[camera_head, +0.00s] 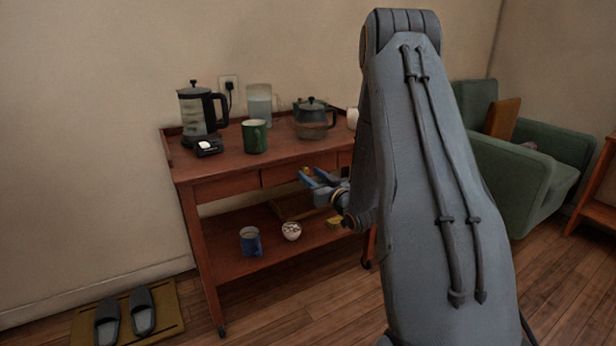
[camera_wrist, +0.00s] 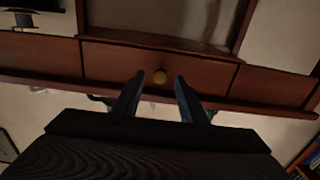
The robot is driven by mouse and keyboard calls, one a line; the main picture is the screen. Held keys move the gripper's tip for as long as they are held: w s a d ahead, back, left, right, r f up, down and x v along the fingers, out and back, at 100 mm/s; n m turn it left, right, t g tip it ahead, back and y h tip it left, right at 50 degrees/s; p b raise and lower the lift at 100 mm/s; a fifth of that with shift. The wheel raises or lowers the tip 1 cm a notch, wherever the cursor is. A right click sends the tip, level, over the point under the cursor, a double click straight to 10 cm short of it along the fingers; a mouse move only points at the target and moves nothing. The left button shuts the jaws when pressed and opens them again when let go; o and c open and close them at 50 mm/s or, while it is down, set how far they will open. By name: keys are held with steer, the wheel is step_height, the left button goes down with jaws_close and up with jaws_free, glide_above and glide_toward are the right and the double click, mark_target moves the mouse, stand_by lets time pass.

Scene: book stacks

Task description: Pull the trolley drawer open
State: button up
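The wooden trolley (camera_head: 228,163) stands against the wall. Its middle drawer (camera_head: 283,173) appears closed, its front in line with the panels beside it. In the wrist view the drawer front (camera_wrist: 112,62) fills the middle, with a small round brass knob (camera_wrist: 160,76) on it. My gripper (camera_head: 309,175) is at the drawer front in the head view. In the wrist view my gripper (camera_wrist: 158,80) is open, with one finger on each side of the knob and gaps visible between them. In the head view the knob is hidden.
The trolley top carries a French press (camera_head: 198,112), a green mug (camera_head: 254,136), a glass jug (camera_head: 259,104) and a teapot (camera_head: 312,118). A blue mug (camera_head: 250,241) and a bowl (camera_head: 291,231) sit on the lower shelf. Slippers (camera_head: 143,311) lie on a mat; a green armchair (camera_head: 510,165) stands right.

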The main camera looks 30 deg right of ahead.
steer(key=shift+w, duration=1.05)
jaws_close()
steer(key=shift+s, duration=0.1)
